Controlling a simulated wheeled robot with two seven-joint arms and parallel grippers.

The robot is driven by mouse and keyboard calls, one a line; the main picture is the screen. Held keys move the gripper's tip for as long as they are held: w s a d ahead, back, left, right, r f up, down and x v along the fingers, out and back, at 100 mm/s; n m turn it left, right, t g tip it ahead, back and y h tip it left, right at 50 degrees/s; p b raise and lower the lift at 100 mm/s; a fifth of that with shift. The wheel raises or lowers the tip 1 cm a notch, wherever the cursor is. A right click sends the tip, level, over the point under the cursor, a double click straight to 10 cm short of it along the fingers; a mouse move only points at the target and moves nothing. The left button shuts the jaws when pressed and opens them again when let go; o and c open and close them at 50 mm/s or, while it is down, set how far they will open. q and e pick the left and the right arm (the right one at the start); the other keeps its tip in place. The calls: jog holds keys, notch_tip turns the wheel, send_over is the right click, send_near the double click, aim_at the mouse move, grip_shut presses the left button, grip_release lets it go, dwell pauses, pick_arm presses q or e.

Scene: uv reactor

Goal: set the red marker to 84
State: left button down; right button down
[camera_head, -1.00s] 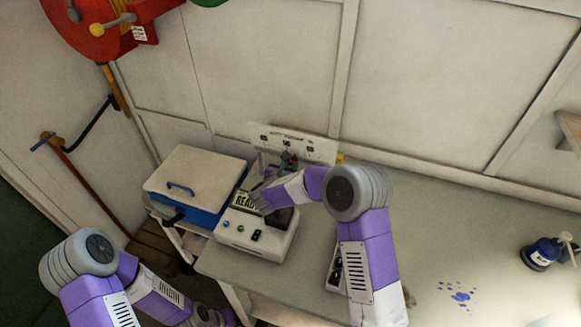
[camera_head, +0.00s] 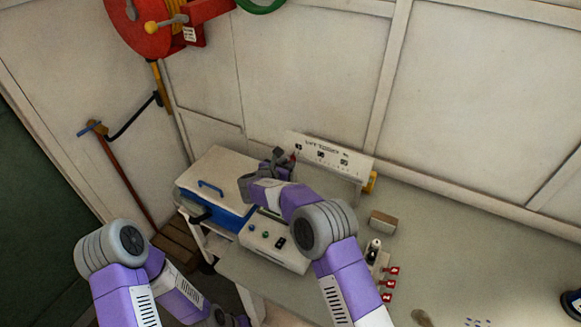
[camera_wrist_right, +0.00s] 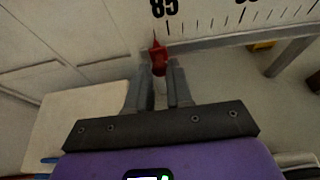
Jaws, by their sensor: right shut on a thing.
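The red marker (camera_wrist_right: 159,58) sits between the fingertips of my right gripper (camera_wrist_right: 160,85) in the right wrist view, and the fingers are shut on it. The exact reading is not clear. In the head view my right gripper (camera_head: 279,160) is at the left end of the white scale panel (camera_head: 325,152), with a bit of red showing at its tip. My left arm is at the lower left, and its gripper's fingers are out of frame.
A white-lidded blue box (camera_head: 222,180) stands left of a white control unit (camera_head: 275,243), partly hidden by my right arm. A small box (camera_head: 383,221), a dark bottle (camera_head: 373,250) and several red tags (camera_head: 389,284) lie to the right on the bench.

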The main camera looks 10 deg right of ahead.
jog(key=shift+a+r, duration=0.15)
jog(key=shift+a, duration=0.05)
jog(key=c, duration=1.1)
grip_release()
jog(key=shift+w+a, duration=0.1)
jog(key=shift+w, duration=0.05)
jog(key=shift+o, duration=0.2)
jog(key=v, duration=0.7)
jog(key=shift+s, duration=0.25)
jog(key=shift+a+r, duration=0.1)
